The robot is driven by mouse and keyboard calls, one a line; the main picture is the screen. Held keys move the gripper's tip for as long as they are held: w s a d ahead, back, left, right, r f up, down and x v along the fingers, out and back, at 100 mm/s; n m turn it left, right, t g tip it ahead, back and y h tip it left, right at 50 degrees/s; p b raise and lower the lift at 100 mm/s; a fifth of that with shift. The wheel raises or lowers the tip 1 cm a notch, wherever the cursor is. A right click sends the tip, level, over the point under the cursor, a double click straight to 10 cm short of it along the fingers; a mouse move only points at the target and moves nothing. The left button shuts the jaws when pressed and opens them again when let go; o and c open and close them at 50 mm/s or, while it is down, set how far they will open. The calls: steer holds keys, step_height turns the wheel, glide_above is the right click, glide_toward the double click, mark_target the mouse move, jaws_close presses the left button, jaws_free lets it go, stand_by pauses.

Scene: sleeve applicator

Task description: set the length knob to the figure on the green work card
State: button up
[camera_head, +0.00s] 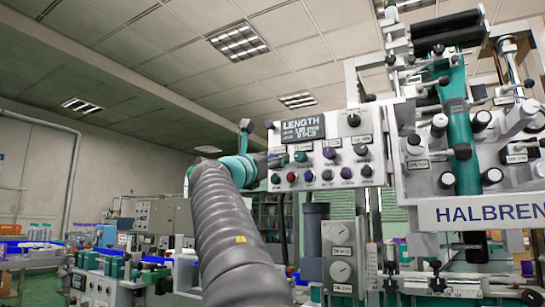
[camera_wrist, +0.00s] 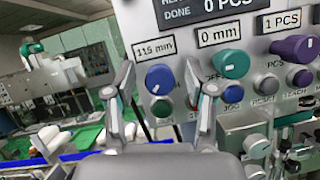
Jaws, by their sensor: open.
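The blue length knob (camera_wrist: 160,79) shows in the wrist view with a white mark on its face. The label above it (camera_wrist: 155,48) reads 115 mm. My gripper (camera_wrist: 160,70) is open, with one finger to each side of the blue knob; I cannot tell whether either finger touches it. In the head view my arm covers the panel's left edge, and I cannot make out the blue knob there. The display (camera_head: 303,128) on the panel reads LENGTH, with smaller lines too blurred to read. I cannot identify the green work card in either view.
Right of the blue knob are a teal knob (camera_wrist: 230,63) under a 0 mm label and a purple knob (camera_wrist: 295,48) under a 1 PCS label. Several small push buttons sit in a row below. The machine's roller unit (camera_head: 462,150) stands at the right.

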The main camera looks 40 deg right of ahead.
steer(key=shift+d, duration=0.1)
jaws_close()
steer(key=shift+m, duration=0.4)
steer(key=m+g+p, duration=0.1)
steer(key=m, duration=0.1)
steer(key=m+g+p, duration=0.1)
steer(key=m+g, duration=0.1)
steer(key=m, duration=0.1)
steer(key=shift+w+r+p, duration=0.1)
steer(key=shift+r+p, duration=0.1)
steer(key=shift+p, duration=0.2)
steer(key=m+g+p, duration=0.1)
steer(key=m, duration=0.2)
steer(key=m+g+p, duration=0.1)
steer(key=m+p, duration=0.1)
steer(key=m, duration=0.1)
steer(key=shift+g+y+p, duration=0.3)
steer(key=shift+y, duration=0.1)
steer(key=m+y+p, duration=0.1)
steer(key=m, duration=0.2)
steer(key=shift+g, duration=0.4)
steer(key=shift+f+m+g+y+p, duration=0.15)
steer(key=shift+m+g+y+p, duration=0.35)
steer(key=shift+m, duration=1.4)
